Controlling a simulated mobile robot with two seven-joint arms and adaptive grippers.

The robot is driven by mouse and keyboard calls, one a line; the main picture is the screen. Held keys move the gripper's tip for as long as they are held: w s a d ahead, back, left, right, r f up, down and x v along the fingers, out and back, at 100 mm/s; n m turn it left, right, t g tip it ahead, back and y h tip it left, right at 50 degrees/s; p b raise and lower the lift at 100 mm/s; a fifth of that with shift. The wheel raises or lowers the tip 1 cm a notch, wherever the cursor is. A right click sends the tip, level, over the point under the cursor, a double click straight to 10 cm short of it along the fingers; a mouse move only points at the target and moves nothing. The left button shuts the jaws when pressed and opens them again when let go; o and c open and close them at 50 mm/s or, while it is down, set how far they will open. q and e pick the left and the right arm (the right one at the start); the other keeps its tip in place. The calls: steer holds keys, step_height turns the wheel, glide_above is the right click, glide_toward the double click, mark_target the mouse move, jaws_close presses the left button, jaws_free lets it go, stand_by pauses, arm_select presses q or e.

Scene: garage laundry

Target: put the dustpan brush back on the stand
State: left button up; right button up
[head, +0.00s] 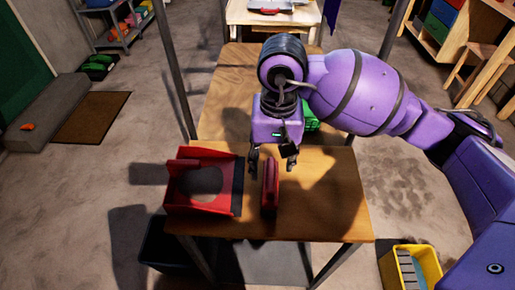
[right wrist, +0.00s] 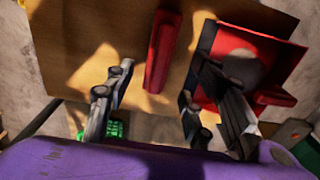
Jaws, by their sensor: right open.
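A narrow red piece, which looks like the dustpan brush (head: 270,188), lies on the wooden table near its front edge. It also shows in the right wrist view (right wrist: 162,52). A wider red piece with raised walls and a grey patch, which looks like the dustpan or its stand (head: 185,202), sits to its left; I cannot tell which. It shows at the right of the right wrist view (right wrist: 285,52). My right gripper (head: 272,163) is open and empty, pointing down above and just behind the brush's far end. My left gripper is not in view.
The wooden table (head: 315,205) has free room right of the brush. A green object (head: 311,120) is partly hidden behind my right gripper. Thin dark posts rise beside the table. A yellow bin (head: 428,262) and a dark bin (head: 160,245) stand on the floor.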

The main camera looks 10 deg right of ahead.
steer(key=shift+r, duration=1.55)
